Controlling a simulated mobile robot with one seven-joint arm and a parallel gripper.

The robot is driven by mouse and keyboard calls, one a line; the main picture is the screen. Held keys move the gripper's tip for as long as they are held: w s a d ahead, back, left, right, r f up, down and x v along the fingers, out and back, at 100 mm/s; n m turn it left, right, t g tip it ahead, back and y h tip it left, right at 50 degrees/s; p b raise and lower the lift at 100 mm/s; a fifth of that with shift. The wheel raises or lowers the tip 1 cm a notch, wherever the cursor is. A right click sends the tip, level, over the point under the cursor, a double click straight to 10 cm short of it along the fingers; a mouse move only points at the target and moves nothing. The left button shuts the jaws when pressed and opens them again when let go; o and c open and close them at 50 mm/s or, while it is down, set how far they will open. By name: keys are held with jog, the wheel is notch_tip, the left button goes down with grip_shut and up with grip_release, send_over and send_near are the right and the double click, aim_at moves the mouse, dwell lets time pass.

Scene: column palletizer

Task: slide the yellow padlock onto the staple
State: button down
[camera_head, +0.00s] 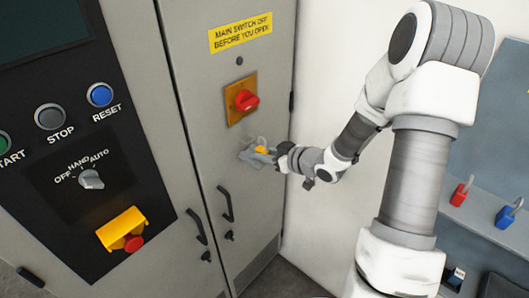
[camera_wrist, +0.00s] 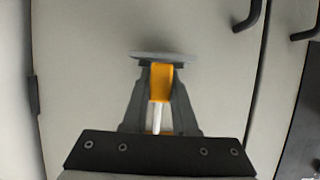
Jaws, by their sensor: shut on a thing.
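The yellow padlock (camera_head: 262,149) is in my gripper in front of the grey cabinet door, below the red switch. Its pale shackle points up in the head view. In the wrist view the yellow body (camera_wrist: 161,82) sits between the two dark fingers, with the pale shackle toward the palm. My gripper (camera_wrist: 161,88) is shut on the padlock; it also shows in the head view (camera_head: 268,154). A flat grey piece (camera_wrist: 164,56) lies across the fingertips; I cannot tell what it belongs to. I cannot make out the staple clearly in either view.
The red rotary switch (camera_head: 246,100) on its orange plate is above the padlock. Door handles (camera_head: 226,204) are below left. A control panel (camera_head: 96,180) stands at left. A red padlock (camera_head: 460,193) and a blue padlock (camera_head: 508,213) are at the shelf on the right.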

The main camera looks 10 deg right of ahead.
jog(key=shift+w+a+r, duration=0.4)
jog(key=shift+a+r, duration=0.05)
jog(key=shift+r, duration=0.15)
jog(key=shift+s+d+n+p, duration=0.2)
jog(key=shift+n+p, duration=0.1)
jog(key=shift+p, duration=0.1)
jog(key=s+d+p, duration=0.2)
jog(key=s+d, duration=0.1)
jog(key=s, duration=0.2)
jog(key=shift+d+r, duration=0.35)
jog(key=shift+r, duration=0.05)
jog(key=shift+w+a+f, duration=0.1)
jog(key=shift+w, duration=0.1)
